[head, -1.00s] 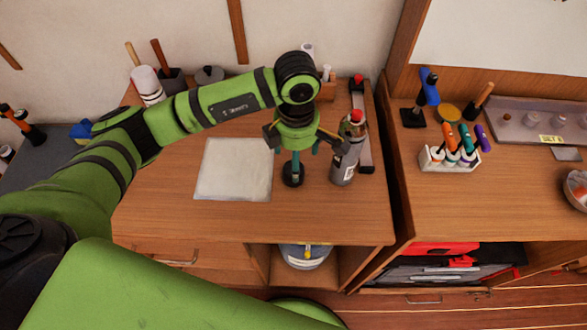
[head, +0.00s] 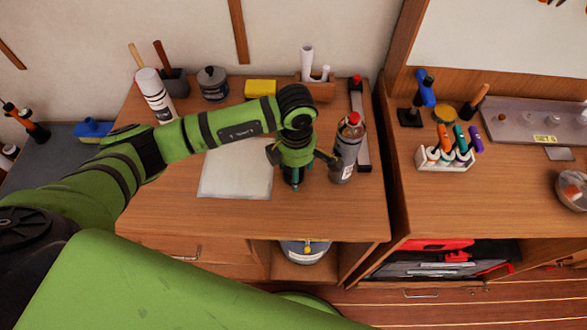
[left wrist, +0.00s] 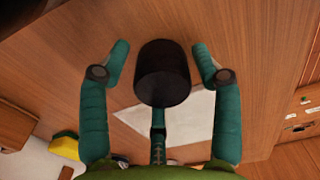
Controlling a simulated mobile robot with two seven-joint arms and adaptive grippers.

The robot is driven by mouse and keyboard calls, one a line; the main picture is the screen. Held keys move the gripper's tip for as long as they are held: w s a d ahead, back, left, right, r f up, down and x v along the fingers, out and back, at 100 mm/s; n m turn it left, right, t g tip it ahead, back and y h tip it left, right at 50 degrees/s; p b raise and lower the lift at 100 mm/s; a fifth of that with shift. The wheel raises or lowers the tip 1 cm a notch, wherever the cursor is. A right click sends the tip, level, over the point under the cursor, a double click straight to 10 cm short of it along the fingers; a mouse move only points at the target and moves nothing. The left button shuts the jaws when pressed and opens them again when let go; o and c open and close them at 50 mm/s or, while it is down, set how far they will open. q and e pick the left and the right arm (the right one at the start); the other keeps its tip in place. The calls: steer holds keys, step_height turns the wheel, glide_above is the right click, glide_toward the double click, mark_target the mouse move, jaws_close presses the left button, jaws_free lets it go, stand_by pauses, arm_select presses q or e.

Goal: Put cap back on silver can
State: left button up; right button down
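The silver can (head: 347,150) with a red top stands upright on the wooden table, right of my left gripper. The black cap (left wrist: 163,78) stands on the table between the fingers of my left gripper (left wrist: 161,62). In the left wrist view, gaps show between the cap and the two side fingers, so the gripper is open around it. A third finger shows below the cap. In the head view my left gripper (head: 295,182) is low over the table and mostly hides the cap. My right gripper is not in view.
A pale sheet (head: 225,183) lies left of the gripper. A level (head: 361,125) lies behind the can. A spray can (head: 155,95), a grey jar (head: 212,84), a yellow block (head: 261,88) and a wooden holder (head: 319,90) stand along the back. The table's front is clear.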

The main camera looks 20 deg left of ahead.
arm_select(q)
steer(key=shift+c, duration=1.2)
step_height(320, 180, up, 9)
steer(key=b, duration=0.3)
steer(key=shift+r, duration=0.55)
